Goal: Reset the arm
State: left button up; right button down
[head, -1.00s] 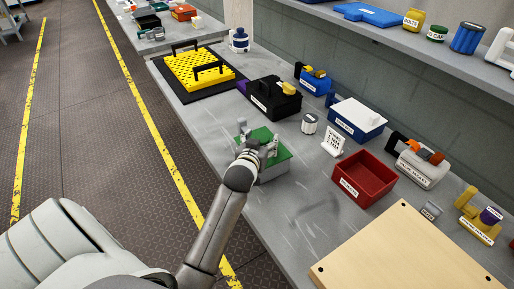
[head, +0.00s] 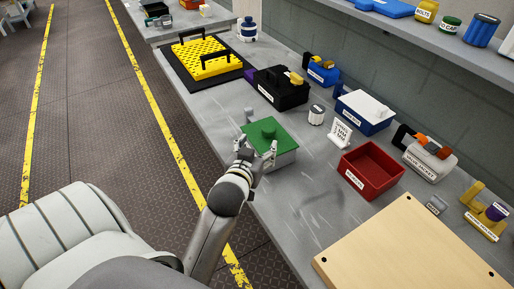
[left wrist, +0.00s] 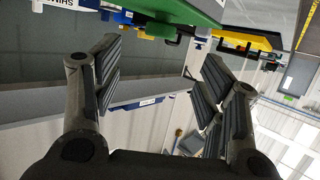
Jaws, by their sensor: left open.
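My left gripper (head: 257,154) is open at the front side of a grey box with a green lid (head: 270,136). Its fingers are spread and the lid's knob is clear of them. In the left wrist view my open fingers (left wrist: 160,80) have nothing between them. The green lid (left wrist: 190,8) shows at the top of that view, beyond the fingertips. Whether a finger touches the box cannot be told. My right gripper is not in view.
A red open bin (head: 371,170) and a wooden board (head: 410,250) are to the right on the grey bench. A black toolbox (head: 280,90) and a yellow perforated tray (head: 207,60) are farther back. The aisle floor (head: 95,130) to the left is clear.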

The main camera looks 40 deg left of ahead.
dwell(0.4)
pick_arm(q)
jog(key=s+d+f+m+g+h, duration=0.3)
jog(key=s+d+f+g, duration=0.25)
jog(key=s, duration=0.55)
jog(key=s+d+f+m+g+h, duration=0.25)
jog(key=s+d+f+g, duration=0.35)
jog(key=s, duration=0.5)
notch_tip(320, 180, down, 29)
jog(key=s+d, duration=0.1)
jog(key=s, duration=0.2)
jog(key=s+a+f+g, duration=0.1)
jog(key=s+a+f, duration=0.1)
jog(key=s+f, duration=1.2)
jog(key=shift+s+a+f+m, duration=0.35)
jog(key=shift+s+a+m, duration=0.1)
jog(key=shift+s, duration=0.3)
jog(key=shift+y, duration=0.25)
